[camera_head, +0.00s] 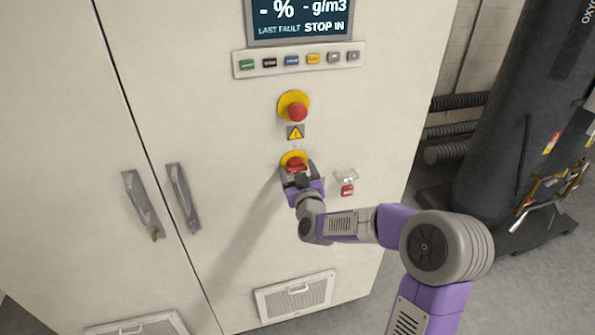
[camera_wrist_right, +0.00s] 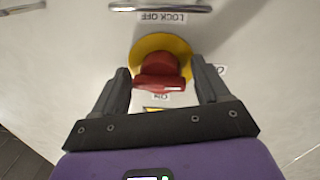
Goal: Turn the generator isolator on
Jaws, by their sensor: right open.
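The generator isolator (camera_head: 293,161) is a red rotary handle on a yellow round plate, low on the cabinet front under a warning sign. In the right wrist view the red handle (camera_wrist_right: 160,76) lies roughly crosswise between my fingers, with the yellow plate (camera_wrist_right: 147,48) behind it. An upside-down "LOCK OFF" label is above it, and a partly covered "ON" label is just below. My right gripper (camera_wrist_right: 161,70) is open, one finger on each side of the handle, with gaps visible. In the head view (camera_head: 297,172) my gripper covers the handle's lower part. My left gripper is not in view.
A red emergency stop button (camera_head: 296,108) on a yellow plate sits above the isolator. A small red padlock (camera_head: 347,189) hangs to its right. Cabinet door handles (camera_head: 183,196) are on the left; a vent (camera_head: 295,297) is below. A dark tank (camera_head: 520,120) stands right.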

